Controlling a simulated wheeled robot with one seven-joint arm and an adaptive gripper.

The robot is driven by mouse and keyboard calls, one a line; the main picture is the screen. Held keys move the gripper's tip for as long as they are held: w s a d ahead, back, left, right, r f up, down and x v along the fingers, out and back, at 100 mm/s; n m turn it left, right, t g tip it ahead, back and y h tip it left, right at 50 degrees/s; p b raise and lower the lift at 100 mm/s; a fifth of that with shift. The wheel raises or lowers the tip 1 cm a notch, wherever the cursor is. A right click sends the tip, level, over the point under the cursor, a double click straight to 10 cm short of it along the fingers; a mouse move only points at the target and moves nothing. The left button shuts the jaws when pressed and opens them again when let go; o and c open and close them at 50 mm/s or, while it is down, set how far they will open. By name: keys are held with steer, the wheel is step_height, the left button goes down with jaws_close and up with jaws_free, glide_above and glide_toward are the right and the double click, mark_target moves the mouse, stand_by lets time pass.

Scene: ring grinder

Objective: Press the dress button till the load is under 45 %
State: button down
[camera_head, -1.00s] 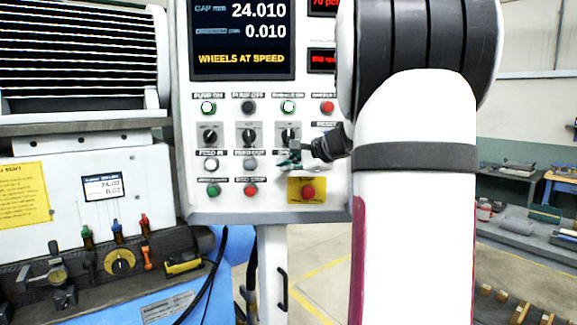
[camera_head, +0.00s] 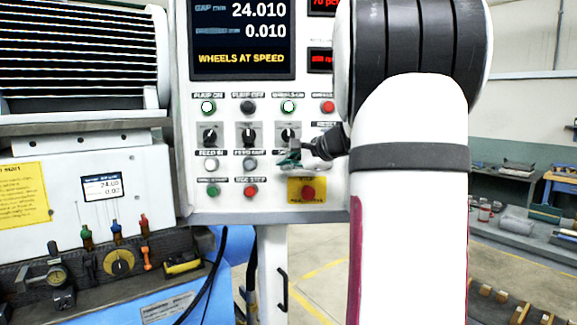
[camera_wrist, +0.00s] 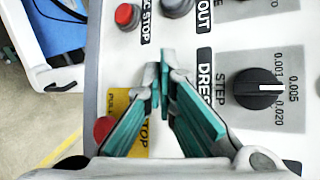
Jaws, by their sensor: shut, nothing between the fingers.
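The control panel (camera_head: 225,130) fills the middle of the head view. My gripper (camera_head: 288,160) is shut and empty in front of its lower right part. In the wrist view, the teal fingertips of my gripper (camera_wrist: 160,62) are together beside the partly covered DRESS label (camera_wrist: 205,85). The dress button itself is hidden behind the fingers, so I cannot tell whether they touch it. The upper red display (camera_head: 323,4) reads 70 pct, cut by the top edge. The main screen (camera_head: 242,40) shows 24.010, 0.010 and WHEELS AT SPEED.
A red stop button (camera_wrist: 104,128) on a yellow plate lies close to my fingers. The step knob (camera_wrist: 260,89) is on their other side. Another red stop button (camera_wrist: 127,16) and the grey feed-out button (camera_wrist: 178,6) are nearby. My arm covers the panel's right edge.

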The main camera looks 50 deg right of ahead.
steer(key=shift+w+d, duration=0.3)
steer(key=shift+d, duration=0.1)
stand_by(0.5)
steer(key=shift+s+a, duration=0.1)
steer(key=shift+a, duration=0.05)
steer(key=shift+s+a, duration=0.55)
steer(key=shift+a, duration=0.05)
stand_by(0.3)
steer(key=shift+s+a+b, duration=0.3)
steer(key=shift+s+a, duration=1.4)
steer(key=shift+a, duration=0.1)
